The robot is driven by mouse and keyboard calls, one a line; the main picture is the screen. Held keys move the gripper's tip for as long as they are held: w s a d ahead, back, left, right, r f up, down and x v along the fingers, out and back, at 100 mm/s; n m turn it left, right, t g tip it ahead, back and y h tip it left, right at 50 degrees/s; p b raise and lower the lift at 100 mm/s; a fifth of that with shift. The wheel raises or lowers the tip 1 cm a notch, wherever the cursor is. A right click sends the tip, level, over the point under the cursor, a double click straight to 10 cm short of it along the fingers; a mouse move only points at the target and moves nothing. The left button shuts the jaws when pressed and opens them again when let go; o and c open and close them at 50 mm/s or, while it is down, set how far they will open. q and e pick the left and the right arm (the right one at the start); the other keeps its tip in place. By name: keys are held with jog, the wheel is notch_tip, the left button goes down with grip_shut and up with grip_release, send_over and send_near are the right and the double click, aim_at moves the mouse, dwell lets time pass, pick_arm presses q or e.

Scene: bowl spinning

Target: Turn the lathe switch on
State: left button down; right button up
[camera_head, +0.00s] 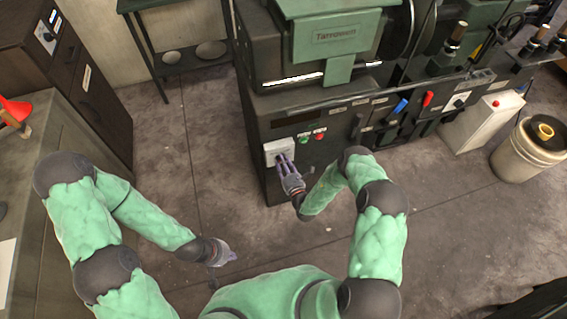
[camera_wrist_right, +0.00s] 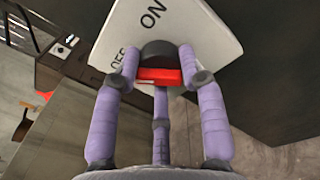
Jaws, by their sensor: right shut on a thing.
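The lathe (camera_head: 345,100) is a large dark and green machine at the top middle of the head view. On its front left is a white switch plate (camera_head: 279,148). The plate shows large in the right wrist view (camera_wrist_right: 215,45), tilted, with ON and OFF lettering. A red switch lever (camera_wrist_right: 160,76) on a dark round hub (camera_wrist_right: 158,53) sits between my right fingertips. My right gripper (camera_head: 285,163) is shut on the red lever, right at the plate. It also shows in the right wrist view (camera_wrist_right: 158,80). My left gripper (camera_head: 231,256) is away from the lathe, low over the floor, its finger gap unclear.
Green and red buttons (camera_head: 311,138) sit right of the plate. Blue (camera_head: 401,105) and red (camera_head: 427,99) handles are further right. A bucket (camera_head: 530,150) stands at the right. A cabinet (camera_head: 75,75) and bench (camera_head: 60,125) line the left. The floor between is clear.

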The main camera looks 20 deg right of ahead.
jog(key=m, duration=0.4)
jog(key=shift+w+d+r+m+t, duration=0.15)
jog(key=shift+m+t, duration=0.15)
jog(key=m, duration=0.3)
jog(key=shift+m, duration=0.4)
jog(key=m, duration=0.4)
jog(key=shift+d+m+h, duration=0.1)
jog(key=shift+m+h, duration=0.6)
jog(key=shift+m, duration=1.7)
jog(key=o, duration=1.1)
jog(key=shift+o, duration=0.2)
jog(key=shift+f, duration=0.25)
